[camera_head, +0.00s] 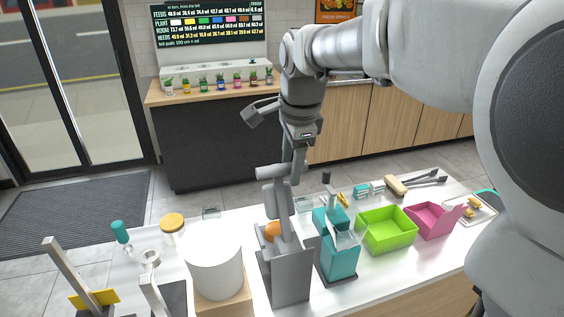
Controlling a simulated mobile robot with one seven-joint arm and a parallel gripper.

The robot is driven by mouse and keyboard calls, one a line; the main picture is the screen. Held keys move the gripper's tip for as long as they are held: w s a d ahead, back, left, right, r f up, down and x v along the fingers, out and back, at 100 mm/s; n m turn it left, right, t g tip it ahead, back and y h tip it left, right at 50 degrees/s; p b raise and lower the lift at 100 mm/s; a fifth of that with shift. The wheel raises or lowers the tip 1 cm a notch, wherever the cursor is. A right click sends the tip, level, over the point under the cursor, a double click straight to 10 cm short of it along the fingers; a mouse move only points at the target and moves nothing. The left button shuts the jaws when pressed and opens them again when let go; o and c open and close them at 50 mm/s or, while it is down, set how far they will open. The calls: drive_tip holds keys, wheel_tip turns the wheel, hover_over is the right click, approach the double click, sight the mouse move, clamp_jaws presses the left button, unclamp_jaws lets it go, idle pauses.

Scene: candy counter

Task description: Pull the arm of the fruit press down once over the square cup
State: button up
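A grey fruit press (287,275) stands at the front middle of the white counter, with an orange fruit (272,230) at its upper part. What looks like its arm (279,203) stands raised, with a grey crossbar (270,172) at the top. My gripper (297,172) points down from above, right beside the crossbar's right end. Its fingers overlap in this view, so I cannot tell whether they are open or whether they touch the bar. A small clear container (303,205) is behind the press to the right; I cannot make out a square cup under the press.
A teal dispenser (337,250) stands close to the right of the press, then a green bin (386,230) and a pink bin (433,219). A white cylinder (214,265) on a wooden block is close on the left. A grey lever device (75,275) stands farther left.

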drive_tip(key=p+v, duration=0.5)
drive_tip(key=v, duration=0.2)
idle(0.5)
